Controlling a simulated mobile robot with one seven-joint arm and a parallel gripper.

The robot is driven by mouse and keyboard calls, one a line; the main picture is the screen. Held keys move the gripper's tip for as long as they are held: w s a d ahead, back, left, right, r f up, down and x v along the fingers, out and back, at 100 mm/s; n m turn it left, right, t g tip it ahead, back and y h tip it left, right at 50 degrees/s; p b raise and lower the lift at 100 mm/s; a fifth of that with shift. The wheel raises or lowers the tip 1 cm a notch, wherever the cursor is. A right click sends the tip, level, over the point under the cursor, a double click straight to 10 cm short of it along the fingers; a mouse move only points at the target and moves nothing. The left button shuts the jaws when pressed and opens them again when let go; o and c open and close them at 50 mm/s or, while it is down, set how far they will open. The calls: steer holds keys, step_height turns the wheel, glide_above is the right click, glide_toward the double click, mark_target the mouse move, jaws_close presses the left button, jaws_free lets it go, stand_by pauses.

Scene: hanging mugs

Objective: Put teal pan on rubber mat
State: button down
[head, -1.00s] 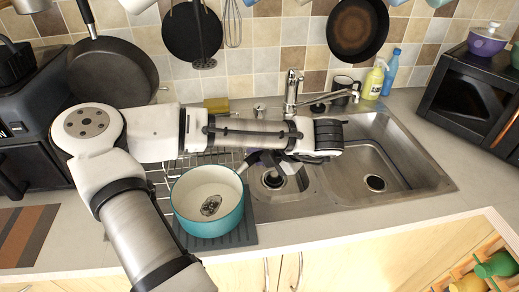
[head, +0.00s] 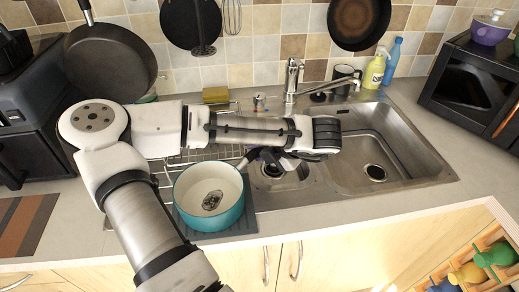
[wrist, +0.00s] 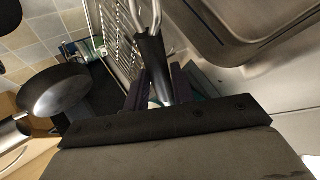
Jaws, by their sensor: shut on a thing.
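The teal pan (head: 209,212) has a cream inside and a dark handle, and appears upright in the head view. It is over the dark grey rubber mat (head: 246,224), whose right and front edges show around it. I cannot tell whether its base touches the mat. My gripper (head: 262,158) is at the pan's upper right, by the handle, partly hidden by my own wrist. In the wrist view the dark handle (wrist: 151,62) runs between the fingers of my gripper (wrist: 155,92), which is shut on it. The pan's bowl is mostly hidden there.
A wire dish rack (head: 170,176) is behind and left of the pan. A steel sink (head: 375,150) with a faucet (head: 292,82) lies to the right. Pans hang on the tiled wall, including a large dark pan (head: 110,65). Bare counter (head: 90,225) is at the left front.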

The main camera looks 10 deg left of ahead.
steer(key=shift+f, duration=0.2)
steer(key=c, duration=1.1)
jaws_free()
steer(key=shift+o, duration=0.3)
steer(key=shift+o, duration=1.4)
steer(key=shift+d, duration=0.1)
steer(key=b+v, duration=0.2)
steer(key=v, duration=1.1)
steer(key=shift+s+d+r, duration=0.15)
steer(key=shift+s+r, duration=0.1)
steer(key=shift+s, duration=0.05)
steer(key=shift+d, duration=0.1)
